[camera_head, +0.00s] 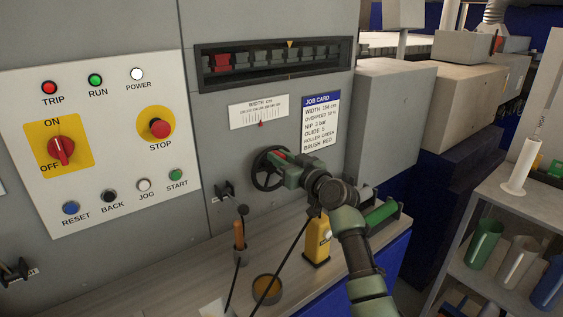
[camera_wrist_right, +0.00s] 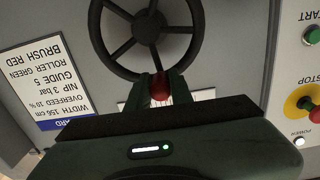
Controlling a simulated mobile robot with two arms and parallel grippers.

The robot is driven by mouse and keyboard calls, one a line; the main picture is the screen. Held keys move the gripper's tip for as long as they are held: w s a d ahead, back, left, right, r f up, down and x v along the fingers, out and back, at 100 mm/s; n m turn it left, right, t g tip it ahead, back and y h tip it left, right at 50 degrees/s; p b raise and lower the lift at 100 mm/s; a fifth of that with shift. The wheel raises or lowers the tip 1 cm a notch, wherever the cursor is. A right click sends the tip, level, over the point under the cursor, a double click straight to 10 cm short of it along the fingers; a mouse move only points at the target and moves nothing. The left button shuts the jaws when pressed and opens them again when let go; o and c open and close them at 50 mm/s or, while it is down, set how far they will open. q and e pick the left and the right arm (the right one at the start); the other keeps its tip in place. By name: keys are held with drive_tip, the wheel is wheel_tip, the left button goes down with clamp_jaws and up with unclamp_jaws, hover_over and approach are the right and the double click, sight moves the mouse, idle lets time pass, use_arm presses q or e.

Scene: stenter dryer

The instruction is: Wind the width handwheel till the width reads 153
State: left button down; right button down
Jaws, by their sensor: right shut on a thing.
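The black width handwheel (camera_head: 257,172) is on the grey machine panel, partly hidden behind my right gripper (camera_head: 281,158). In the right wrist view the handwheel (camera_wrist_right: 150,24) shows its hub and spokes. My right gripper (camera_wrist_right: 160,90) is shut on the wheel's red knob (camera_wrist_right: 160,85), with a finger on each side. The width scale (camera_head: 258,111) is above the wheel, with a red pointer (camera_head: 261,123) near its middle. Its figures are too small to read surely. My left gripper is not in view.
The job card (camera_head: 320,120) shows a width of 156 cm. A control panel (camera_head: 100,140) with buttons is at the left. A yellow bottle (camera_head: 317,241), a green roller (camera_head: 381,213) and an orange-handled tool (camera_head: 239,233) are on the bench below the wheel.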

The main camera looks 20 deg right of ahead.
drive_tip(key=shift+s+a+f+n+b, duration=0.25)
drive_tip(key=shift+a+f+n+b, duration=0.4)
drive_tip(key=shift+n, duration=1.1)
drive_tip(key=shift+s+a+f+n+b, duration=0.35)
drive_tip(key=shift+a+n+b, duration=0.55)
drive_tip(key=shift+n, duration=0.8)
drive_tip(key=shift+s+a+f+n+b, duration=0.2)
drive_tip(key=shift+a+f+n+b, duration=0.35)
drive_tip(key=shift+n+b, duration=0.85)
drive_tip(key=shift+n+p, duration=0.4)
drive_tip(key=shift+n, duration=0.05)
drive_tip(key=c, duration=1.3)
unclamp_jaws()
drive_tip(key=shift+o, duration=0.2)
drive_tip(key=b+v, duration=0.1)
drive_tip(key=v, duration=0.6)
drive_tip(key=shift+s+d, duration=0.2)
drive_tip(key=shift+s, duration=0.15)
